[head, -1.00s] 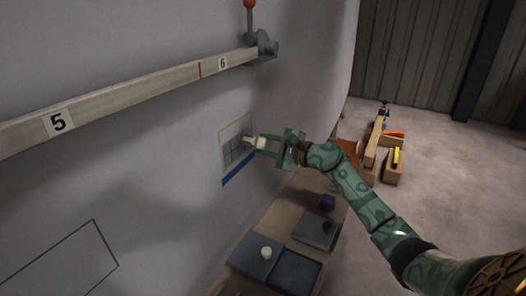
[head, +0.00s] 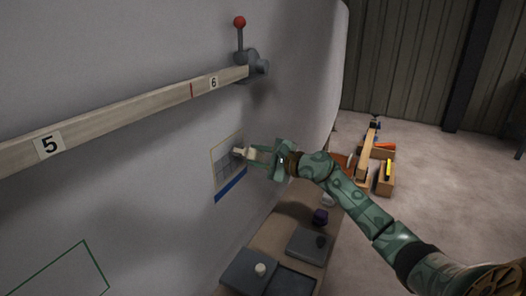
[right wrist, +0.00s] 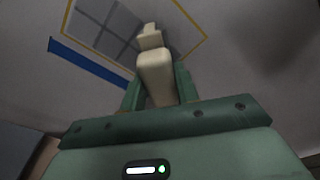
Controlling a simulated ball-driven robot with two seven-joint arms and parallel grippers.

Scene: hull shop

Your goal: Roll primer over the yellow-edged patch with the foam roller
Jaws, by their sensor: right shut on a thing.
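The yellow-edged patch (head: 222,174) is on the grey hull wall, with a blue strip (head: 231,185) along its lower edge. My right gripper (head: 262,156) is shut on a cream tool, which I take for the foam roller (head: 244,153). In the right wrist view the roller (right wrist: 155,72) points away from the jaws, its far end over the patch's right part. I cannot tell whether it touches the surface. My left gripper is out of view.
A wooden batten (head: 125,117) with numbers 5 and 6 runs above the patch, ending at a red-knobbed clamp (head: 252,64). A green outline (head: 62,270) marks the wall at lower left. Below are grey trays (head: 248,272) and a purple item (head: 320,216). Wooden boxes (head: 385,180) stand on the floor.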

